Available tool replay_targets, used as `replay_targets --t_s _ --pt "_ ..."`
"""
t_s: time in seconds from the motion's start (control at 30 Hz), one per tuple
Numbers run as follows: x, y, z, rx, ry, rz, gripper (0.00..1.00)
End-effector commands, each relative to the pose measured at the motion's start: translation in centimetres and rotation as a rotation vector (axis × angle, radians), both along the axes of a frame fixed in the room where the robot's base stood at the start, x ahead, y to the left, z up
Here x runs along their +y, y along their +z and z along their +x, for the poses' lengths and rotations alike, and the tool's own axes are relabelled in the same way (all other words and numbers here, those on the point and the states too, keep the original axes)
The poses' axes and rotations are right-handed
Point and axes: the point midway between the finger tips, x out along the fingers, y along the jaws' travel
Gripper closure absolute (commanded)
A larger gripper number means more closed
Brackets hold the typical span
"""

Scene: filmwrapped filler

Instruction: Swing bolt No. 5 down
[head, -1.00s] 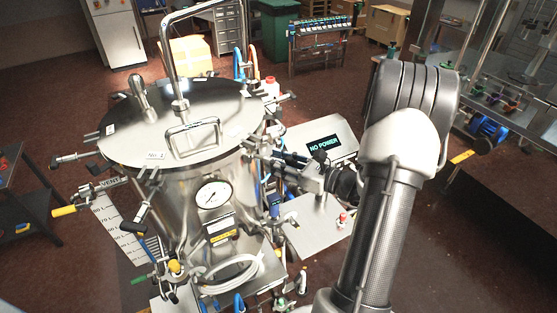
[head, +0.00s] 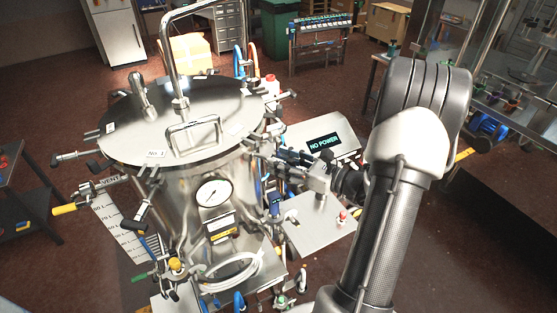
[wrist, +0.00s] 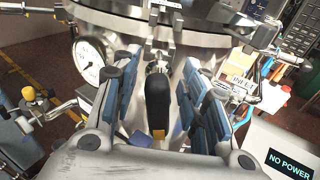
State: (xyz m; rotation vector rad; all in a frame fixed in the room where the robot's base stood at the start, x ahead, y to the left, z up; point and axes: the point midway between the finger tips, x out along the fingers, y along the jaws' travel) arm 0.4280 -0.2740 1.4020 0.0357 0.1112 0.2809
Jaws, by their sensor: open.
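A steel vessel with a round flat lid (head: 190,115) fills the left of the head view, with several swing bolts around its rim. One bolt with a black handle (wrist: 158,98) stands between my gripper's fingers in the wrist view, its handle end pointing toward the palm. I cannot read a number on it. My gripper (head: 280,159) is at the vessel's right side, just below the lid rim; its fingers, with blue pads, also show in the wrist view (wrist: 160,95). They are open on both sides of the handle, with gaps visible.
A pressure gauge (head: 213,193) is on the vessel's front. A panel reading "NO POWER" (head: 325,142) stands close behind my gripper. Hoses and fittings crowd the vessel's base. Another swing bolt (head: 140,212) sticks out at the front left. Open floor lies at the lower right.

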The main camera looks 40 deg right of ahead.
Motion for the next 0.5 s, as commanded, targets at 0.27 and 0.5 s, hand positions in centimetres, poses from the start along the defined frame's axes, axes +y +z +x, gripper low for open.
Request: replay_targets --t_s 0.27,0.5 --pt "-1.9 0.7 -5.8 0.000 -0.007 -0.001 0.59" --pt "-2.7 1.0 -9.2 0.000 -0.003 0.000 0.59"
